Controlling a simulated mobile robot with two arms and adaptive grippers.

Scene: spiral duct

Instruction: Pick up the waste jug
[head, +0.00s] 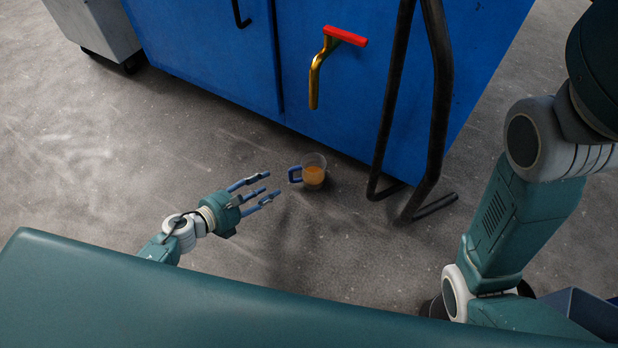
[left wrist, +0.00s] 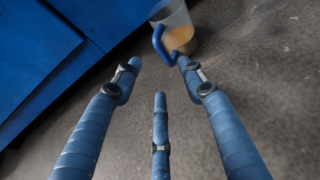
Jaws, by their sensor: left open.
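The waste jug (head: 314,174) is a clear jug with a blue handle and brownish liquid in its lower part. It stands on the grey floor in front of the blue cabinet. My left gripper (head: 262,191) is just left of the jug in the head view, its fingers spread and empty, pointing toward the handle. In the left wrist view the jug (left wrist: 178,28) is at the top, beyond the fingers, and its handle faces them. A fingertip overlaps the jug's lower edge there; I cannot tell whether it touches. My right gripper is not in view.
The blue cabinet (head: 210,50) stands behind the jug, with a brass tap (head: 318,72) with a red lever above it. Black bent tubing (head: 440,100) reaches the floor right of the jug. The floor (head: 90,150) left of the jug is clear.

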